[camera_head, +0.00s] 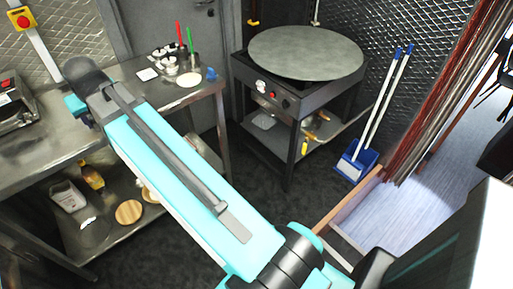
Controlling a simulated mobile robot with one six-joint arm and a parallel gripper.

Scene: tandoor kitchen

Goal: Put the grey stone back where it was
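I cannot make out a grey stone anywhere in this view. My arm crosses from the lower right up to a dark joint over the left steel table (75,130). My gripper does not show, and what lies behind the arm is hidden. On the table's far end are a cluster of small pots (178,62), a red-handled tool (179,33), a green-handled tool (190,40), a pale round disc (189,79), a white square (147,74) and a small blue object (211,74).
A large round griddle (306,52) stands on a black frame at the back. A blue dustpan (357,163) with long handles leans at the right. The left table's lower shelf holds a bottle (92,176), a white container (67,196) and a wooden disc (129,212). Dark floor is open between.

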